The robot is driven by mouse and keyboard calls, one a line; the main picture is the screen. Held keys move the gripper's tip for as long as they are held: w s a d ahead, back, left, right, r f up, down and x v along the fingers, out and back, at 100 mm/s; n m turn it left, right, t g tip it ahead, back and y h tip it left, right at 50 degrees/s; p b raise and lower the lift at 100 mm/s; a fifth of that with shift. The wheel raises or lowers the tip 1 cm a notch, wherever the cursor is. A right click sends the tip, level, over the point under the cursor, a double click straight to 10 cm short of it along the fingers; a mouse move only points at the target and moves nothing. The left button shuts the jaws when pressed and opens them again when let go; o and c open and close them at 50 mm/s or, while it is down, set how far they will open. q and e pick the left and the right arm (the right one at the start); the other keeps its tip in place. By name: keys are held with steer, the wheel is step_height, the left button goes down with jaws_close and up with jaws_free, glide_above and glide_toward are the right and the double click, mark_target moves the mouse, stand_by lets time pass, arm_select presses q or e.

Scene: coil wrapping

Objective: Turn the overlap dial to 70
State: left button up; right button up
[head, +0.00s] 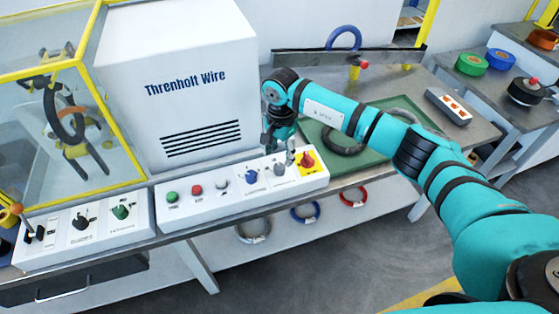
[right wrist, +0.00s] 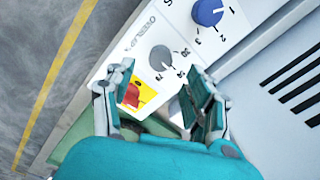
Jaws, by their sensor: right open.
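The overlap dial is a grey knob (head: 280,170) near the right end of the long white control panel (head: 225,206). In the right wrist view the grey dial (right wrist: 162,58) stands on a white plate with part of its overlap lettering and numbers around it. I cannot read its setting surely. My right gripper (head: 281,147) is above the panel beside the dial, pointing down. In the right wrist view the right gripper (right wrist: 160,98) is open and empty, and the dial lies beyond its spread fingertips, apparently not touched. My left gripper is not in view.
A blue dial (head: 251,177) sits left of the grey one. A red switch on a yellow plate (head: 312,170) sits close on its right. The white Threnholt Wire housing (head: 190,90) rises behind the panel. A green mat (head: 372,157) lies to the right.

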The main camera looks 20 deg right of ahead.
mark_target(279, 166)
steer(key=shift+w+a+f+p, duration=0.1)
steer(key=shift+f+p, duration=0.25)
steer(key=shift+f, duration=2.35)
jaws_close()
